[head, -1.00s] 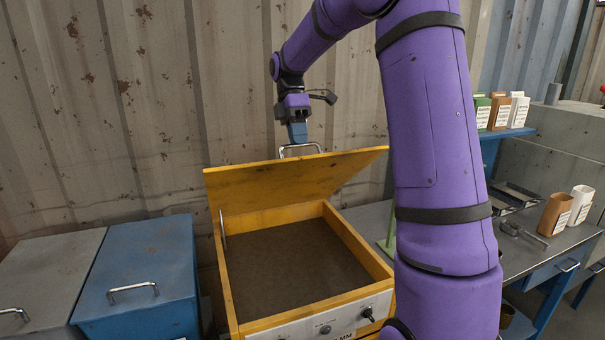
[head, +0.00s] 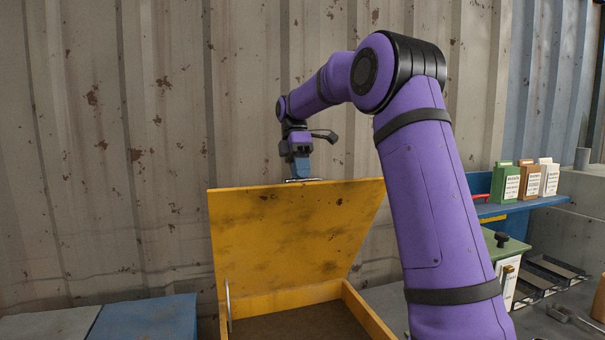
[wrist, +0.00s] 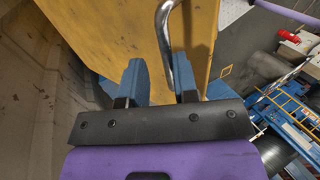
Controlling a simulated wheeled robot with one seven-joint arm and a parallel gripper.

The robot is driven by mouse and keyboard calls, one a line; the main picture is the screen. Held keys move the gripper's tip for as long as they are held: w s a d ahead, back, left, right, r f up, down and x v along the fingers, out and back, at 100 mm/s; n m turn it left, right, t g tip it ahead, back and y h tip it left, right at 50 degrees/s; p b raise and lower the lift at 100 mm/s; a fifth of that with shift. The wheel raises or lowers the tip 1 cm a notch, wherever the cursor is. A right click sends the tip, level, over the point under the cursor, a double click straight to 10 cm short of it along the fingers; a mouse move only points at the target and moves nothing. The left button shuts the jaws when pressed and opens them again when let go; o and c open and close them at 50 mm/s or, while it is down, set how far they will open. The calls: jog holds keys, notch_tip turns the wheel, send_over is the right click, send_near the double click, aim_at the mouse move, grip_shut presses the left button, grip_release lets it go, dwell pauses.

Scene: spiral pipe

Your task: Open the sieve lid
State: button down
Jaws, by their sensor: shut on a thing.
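The yellow sieve lid (head: 295,235) stands raised steeply from its yellow box (head: 365,310), hinged side down, with worn dark patches on its face. Its metal handle (head: 304,180) is at the lid's top edge and also shows in the wrist view (wrist: 163,28). My gripper (head: 300,168) is above that top edge, with its blue fingers (wrist: 157,80) at the handle, shut on it. The exact contact is partly hidden in both views. A thin metal stay (head: 229,303) stands at the box's left side. The box's front is out of the head view.
A corrugated metal wall (head: 150,150) stands close behind the lid and gripper. A blue bin (head: 150,318) is at the lower left. At right are a blue shelf (head: 520,206) with several small containers and a green-topped unit (head: 500,250).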

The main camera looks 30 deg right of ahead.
jog(key=shift+w+f, duration=0.2)
jog(key=shift+f, duration=0.4)
jog(key=c, duration=1.2)
grip_release()
jog(key=shift+d, duration=0.1)
jog(key=shift+c, duration=0.2)
jog(key=shift+o, duration=1)
jog(key=shift+w+f, duration=0.15)
jog(key=shift+w, duration=0.15)
jog(key=shift+s, duration=0.1)
jog(key=shift+c, duration=0.7)
jog(key=s+a+r, duration=0.2)
jog(key=s, duration=0.6)
jog(key=s+a+r, duration=0.2)
jog(key=s+r, duration=0.1)
jog(key=s, duration=0.4)
jog(key=shift+s+a+r, duration=0.15)
jog(key=shift+s+r, duration=0.2)
